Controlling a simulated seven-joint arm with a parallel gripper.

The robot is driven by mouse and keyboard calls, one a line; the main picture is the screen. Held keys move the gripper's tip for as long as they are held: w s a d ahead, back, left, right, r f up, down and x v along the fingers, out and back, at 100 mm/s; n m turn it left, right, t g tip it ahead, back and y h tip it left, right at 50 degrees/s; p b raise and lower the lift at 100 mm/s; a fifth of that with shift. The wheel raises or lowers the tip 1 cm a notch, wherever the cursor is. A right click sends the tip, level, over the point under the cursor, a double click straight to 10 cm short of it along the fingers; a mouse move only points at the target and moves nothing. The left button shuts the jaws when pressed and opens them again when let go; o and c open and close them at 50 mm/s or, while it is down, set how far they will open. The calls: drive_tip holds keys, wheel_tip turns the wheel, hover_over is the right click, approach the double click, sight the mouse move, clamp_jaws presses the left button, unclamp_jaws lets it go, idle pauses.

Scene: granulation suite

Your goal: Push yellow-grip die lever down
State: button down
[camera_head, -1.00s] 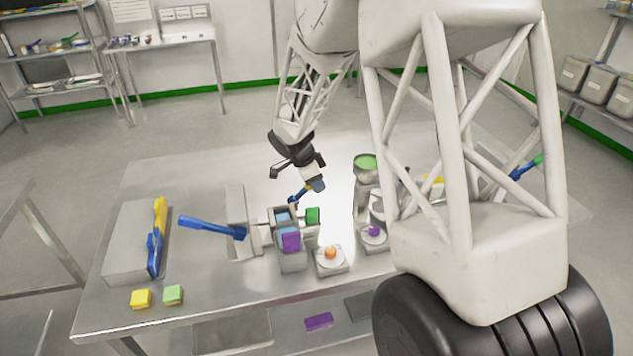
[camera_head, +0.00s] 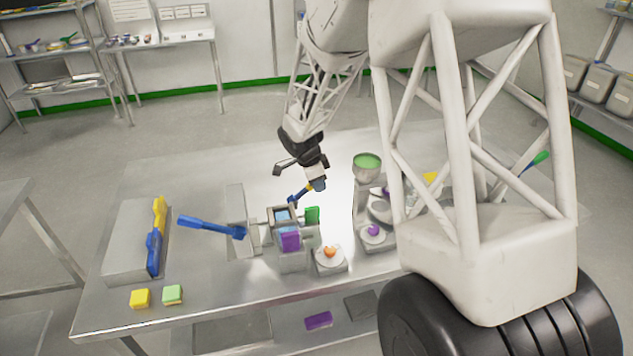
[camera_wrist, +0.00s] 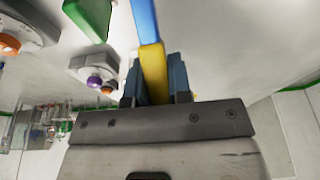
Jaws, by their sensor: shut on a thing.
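The die lever shows as a blue bar (camera_wrist: 143,20) with a yellow grip (camera_wrist: 154,62) in the wrist view. My gripper (camera_wrist: 155,86) is shut on the yellow grip, with one dark finger on each side. In the head view my gripper (camera_head: 317,184) is above the table, behind the press-like grey unit (camera_head: 291,263). The blue lever bar (camera_head: 299,197) slants up from the unit to my gripper. The yellow grip is hidden there by the fingers.
Another blue lever (camera_head: 208,226) sticks out left of the unit. A green block (camera_head: 312,215) and a purple block (camera_head: 290,240) are on the unit. An orange-knobbed dial (camera_head: 330,259) and a green-topped container (camera_head: 367,166) stand to the right. Bare table lies behind.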

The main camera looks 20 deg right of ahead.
drive_tip(key=shift+d+f+y, duration=0.25)
drive_tip(key=shift+f+y, duration=0.35)
drive_tip(key=shift+y, duration=0.15)
drive_tip(key=shift+d+f+y, duration=0.25)
drive_tip(key=shift+f+y, duration=0.3)
drive_tip(key=shift+y, duration=0.25)
drive_tip(key=shift+d+f+y, duration=0.25)
drive_tip(key=shift+f+y, duration=0.35)
drive_tip(key=shift+y, duration=0.15)
drive_tip(key=shift+f, duration=0.1)
drive_tip(key=c, duration=1)
unclamp_jaws()
drive_tip(key=shift+c, duration=0.2)
wheel_tip(320, 180, up, 8)
drive_tip(key=d, duration=0.1)
drive_tip(key=shift+f, duration=0.1)
drive_tip(key=shift+c, duration=0.3)
